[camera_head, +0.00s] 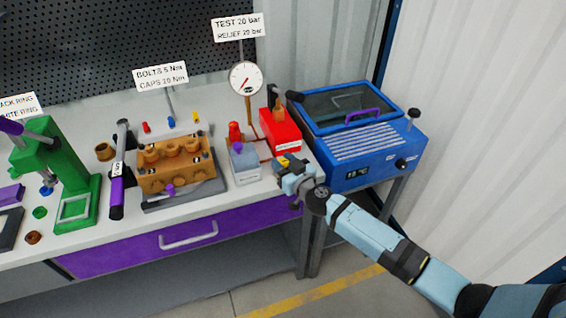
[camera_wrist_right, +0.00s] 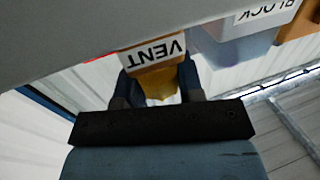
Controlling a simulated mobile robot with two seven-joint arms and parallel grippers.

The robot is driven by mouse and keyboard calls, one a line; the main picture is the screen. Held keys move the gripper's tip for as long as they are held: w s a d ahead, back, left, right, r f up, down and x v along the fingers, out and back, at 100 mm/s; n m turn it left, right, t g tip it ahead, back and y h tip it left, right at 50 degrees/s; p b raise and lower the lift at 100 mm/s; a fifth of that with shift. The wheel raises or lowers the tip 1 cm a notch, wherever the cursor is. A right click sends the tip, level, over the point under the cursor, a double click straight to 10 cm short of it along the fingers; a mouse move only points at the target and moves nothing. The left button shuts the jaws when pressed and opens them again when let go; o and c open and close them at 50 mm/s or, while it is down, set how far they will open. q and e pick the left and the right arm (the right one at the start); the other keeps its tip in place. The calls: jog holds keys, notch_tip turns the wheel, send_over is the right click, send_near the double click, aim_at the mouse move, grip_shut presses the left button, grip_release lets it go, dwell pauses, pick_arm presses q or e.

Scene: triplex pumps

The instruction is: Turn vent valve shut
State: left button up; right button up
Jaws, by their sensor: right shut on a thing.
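The vent valve's yellow handle (camera_wrist_right: 158,85) sits below a brown body with a white VENT label (camera_wrist_right: 155,53), which appears upside down in the wrist view. My right gripper (camera_wrist_right: 157,95) has one dark finger on each side of the yellow handle and is shut on it. In the head view my right gripper (camera_head: 288,168) is at the bench's front edge, below the red box, with a bit of yellow (camera_head: 284,160) showing at its tip. The gripper hides most of the valve there. My left gripper is not in view.
A red box (camera_head: 280,131) and a blue machine (camera_head: 365,165) stand close to the right gripper. A clear block (camera_head: 244,165) and a brown pump block (camera_head: 172,172) are to its left. A gauge (camera_head: 246,78) stands behind. Open floor lies in front.

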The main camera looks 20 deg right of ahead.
jog(key=shift+r+p, duration=0.1)
jog(key=shift+p, duration=0.25)
jog(key=m+h+p, duration=0.2)
jog(key=h+p, duration=0.2)
jog(key=m+h+p, duration=0.3)
jog(key=h+p, duration=0.1)
jog(key=p, duration=0.1)
jog(key=shift+a+t, duration=0.15)
jog(key=shift+t, duration=0.15)
jog(key=shift+m+h+p, duration=0.5)
jog(key=shift+m+h, duration=0.2)
jog(key=shift+h, duration=0.2)
jog(key=shift+m+g+h+p, duration=0.3)
jog(key=shift+m+g+h, duration=0.15)
jog(key=shift+h, duration=0.35)
jog(key=shift+s+f, duration=0.1)
jog(key=shift+f, duration=0.1)
jog(key=o, duration=0.9)
